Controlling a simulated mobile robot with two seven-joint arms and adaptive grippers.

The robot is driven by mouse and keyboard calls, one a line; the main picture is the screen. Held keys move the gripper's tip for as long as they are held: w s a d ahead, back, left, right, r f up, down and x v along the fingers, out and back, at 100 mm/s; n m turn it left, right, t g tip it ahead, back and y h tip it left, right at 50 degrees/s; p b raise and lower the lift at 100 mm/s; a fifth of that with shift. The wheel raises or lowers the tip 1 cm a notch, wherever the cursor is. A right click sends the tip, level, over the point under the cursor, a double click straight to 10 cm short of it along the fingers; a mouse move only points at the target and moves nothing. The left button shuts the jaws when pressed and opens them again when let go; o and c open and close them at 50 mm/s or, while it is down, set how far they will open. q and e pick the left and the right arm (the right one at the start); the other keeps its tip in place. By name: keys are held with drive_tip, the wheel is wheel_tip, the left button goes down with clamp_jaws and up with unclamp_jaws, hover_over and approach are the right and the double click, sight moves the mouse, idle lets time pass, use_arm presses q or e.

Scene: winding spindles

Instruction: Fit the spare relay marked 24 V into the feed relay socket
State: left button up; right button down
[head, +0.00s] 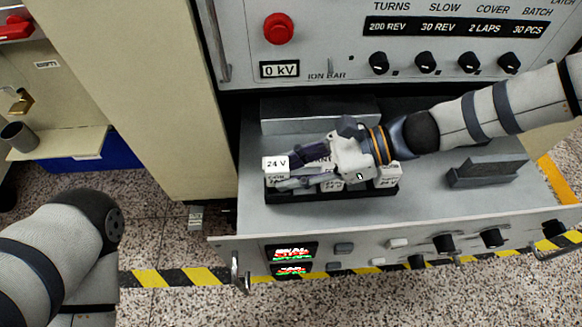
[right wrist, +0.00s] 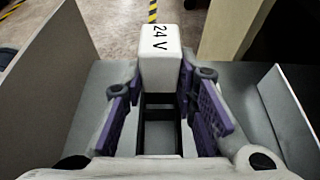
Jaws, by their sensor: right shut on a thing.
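My right gripper (head: 288,168) reaches in from the right over the open drawer. Its purple-padded fingers (right wrist: 165,100) are shut on a white relay marked 24 V (head: 276,164), which also shows in the right wrist view (right wrist: 160,58). The relay is at the left end of a black rack (head: 330,195). I cannot tell whether it is seated or held just above it. Other white relays (head: 388,176) stand in the rack, partly hidden by my gripper. In the wrist view, empty dark openings (right wrist: 159,136) show below the relay. I cannot identify the feed relay socket. My left gripper is out of view.
The drawer (head: 440,198) has a grey floor, with a grey block (head: 320,115) at the back and a dark grey block (head: 487,171) at the right. The cabinet panel with knobs (head: 425,62) rises behind. The drawer front (head: 400,235) carries knobs and displays.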

idle(0.3)
drive_tip(key=shift+f, duration=0.6)
drive_tip(key=c, duration=1.2)
unclamp_jaws()
drive_tip(key=v, duration=1.2)
drive_tip(key=shift+d, duration=0.1)
drive_tip(key=shift+r, duration=0.15)
